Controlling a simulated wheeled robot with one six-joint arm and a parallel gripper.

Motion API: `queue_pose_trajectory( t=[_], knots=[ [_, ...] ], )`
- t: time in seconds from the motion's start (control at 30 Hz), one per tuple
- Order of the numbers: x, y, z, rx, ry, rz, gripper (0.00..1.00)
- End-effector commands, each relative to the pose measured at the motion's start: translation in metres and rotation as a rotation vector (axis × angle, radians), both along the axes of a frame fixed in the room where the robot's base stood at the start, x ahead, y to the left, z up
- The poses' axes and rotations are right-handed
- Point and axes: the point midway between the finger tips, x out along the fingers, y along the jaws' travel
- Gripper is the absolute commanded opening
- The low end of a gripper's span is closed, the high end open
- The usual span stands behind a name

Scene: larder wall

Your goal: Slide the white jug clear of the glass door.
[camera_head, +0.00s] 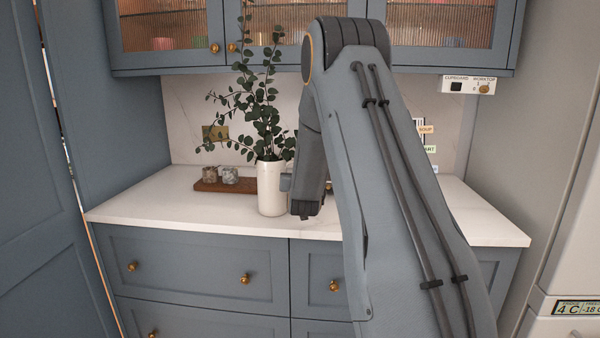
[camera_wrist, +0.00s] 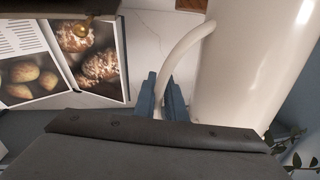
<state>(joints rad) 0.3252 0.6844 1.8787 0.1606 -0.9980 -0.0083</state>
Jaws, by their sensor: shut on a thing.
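The white jug (camera_head: 271,190) stands upright on the worktop and holds tall leafy green branches (camera_head: 262,110). In the picture the branches rise across the front of the upper cupboard's ribbed glass doors (camera_head: 165,25); I cannot tell whether they touch. In the wrist view the jug's body (camera_wrist: 245,60) fills the right side, and its curved handle (camera_wrist: 180,52) runs down between my fingers. My gripper (camera_wrist: 163,92) is shut on that handle. In the head view only part of my gripper (camera_head: 286,182) shows at the jug's right side; my arm hides the rest.
A wooden board (camera_head: 215,187) with two small grey pots (camera_head: 230,175) lies left of the jug. An open cookbook (camera_wrist: 105,60) shows in the wrist view. The white worktop (camera_head: 150,212) is bare at the left and front. A switch panel (camera_head: 468,85) is at upper right.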

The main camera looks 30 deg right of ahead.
Motion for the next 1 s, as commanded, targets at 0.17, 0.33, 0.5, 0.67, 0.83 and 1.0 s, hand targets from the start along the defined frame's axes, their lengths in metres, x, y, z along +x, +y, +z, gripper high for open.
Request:
queue_pose_trajectory(
  t=[0.17, 0.33, 0.5, 0.67, 0.83, 1.0],
  knots=[
    [0.001, 0.002, 0.000, 0.000, 0.000, 0.004, 0.32],
    [0.000, 0.001, 0.000, 0.000, 0.000, 0.002, 0.32],
    [-0.003, 0.001, 0.000, 0.000, -0.001, 0.001, 0.32],
    [-0.021, 0.010, 0.000, 0.000, 0.000, 0.000, 0.32],
    [-0.047, 0.023, -0.001, 0.000, 0.000, 0.000, 0.32],
    [-0.064, 0.032, 0.000, 0.001, -0.001, 0.001, 0.32]
  ],
)
